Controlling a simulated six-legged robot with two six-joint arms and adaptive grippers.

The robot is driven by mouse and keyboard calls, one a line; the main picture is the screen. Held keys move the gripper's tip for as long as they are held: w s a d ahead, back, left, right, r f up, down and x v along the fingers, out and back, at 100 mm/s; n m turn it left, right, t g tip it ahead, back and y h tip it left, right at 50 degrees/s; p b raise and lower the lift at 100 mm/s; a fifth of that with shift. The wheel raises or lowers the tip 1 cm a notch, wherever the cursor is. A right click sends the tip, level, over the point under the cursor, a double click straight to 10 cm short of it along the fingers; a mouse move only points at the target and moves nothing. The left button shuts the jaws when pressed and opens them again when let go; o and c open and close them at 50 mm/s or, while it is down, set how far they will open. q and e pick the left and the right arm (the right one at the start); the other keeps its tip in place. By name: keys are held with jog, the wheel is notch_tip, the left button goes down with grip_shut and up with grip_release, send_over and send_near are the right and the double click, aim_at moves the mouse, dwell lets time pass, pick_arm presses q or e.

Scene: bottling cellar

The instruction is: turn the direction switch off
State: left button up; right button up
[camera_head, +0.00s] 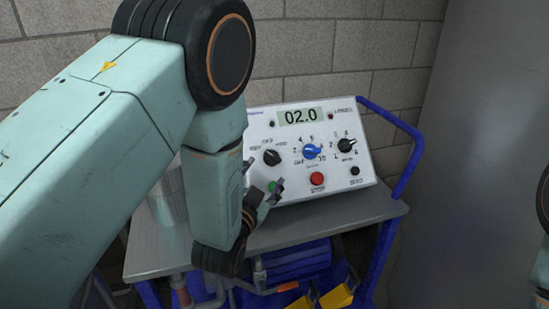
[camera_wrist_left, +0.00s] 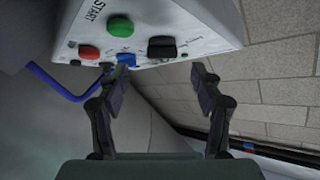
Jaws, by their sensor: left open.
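The direction switch (camera_head: 271,157) is a black knob on the sloped white front of the control box (camera_head: 300,190), under the labels REV, OFF and FWD. I cannot tell which label it points at. In the left wrist view the black knob (camera_wrist_left: 161,47) is beyond the fingertips, between them in the picture and apart from them. My left gripper (camera_head: 263,177) is open and empty, low in front of the box's left part near the green START button (camera_head: 271,187). It also shows open in the wrist view (camera_wrist_left: 153,76). My right gripper is out of view.
Right of the switch are a blue dial (camera_head: 311,152), a black selector (camera_head: 347,146) and a red STOP button (camera_head: 317,179). The box stands on a grey cart (camera_head: 345,212) with a blue handle (camera_head: 410,165). A block wall is behind, a grey metal surface (camera_head: 480,150) right.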

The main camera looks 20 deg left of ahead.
aim_at(272, 159)
pick_arm(q)
jog(key=w, duration=0.6)
jog(key=shift+w+b, duration=0.2)
jog(key=shift+b, duration=0.15)
jog(key=shift+s+r, duration=0.35)
jog(key=shift+r, duration=0.15)
jog(key=shift+w+f, duration=0.35)
jog(key=shift+w, duration=0.1)
jog(key=c, duration=0.3)
jog(key=shift+s+r, duration=0.2)
jog(key=shift+s, duration=0.05)
jog(key=c, duration=0.8)
jog(key=shift+c, duration=0.2)
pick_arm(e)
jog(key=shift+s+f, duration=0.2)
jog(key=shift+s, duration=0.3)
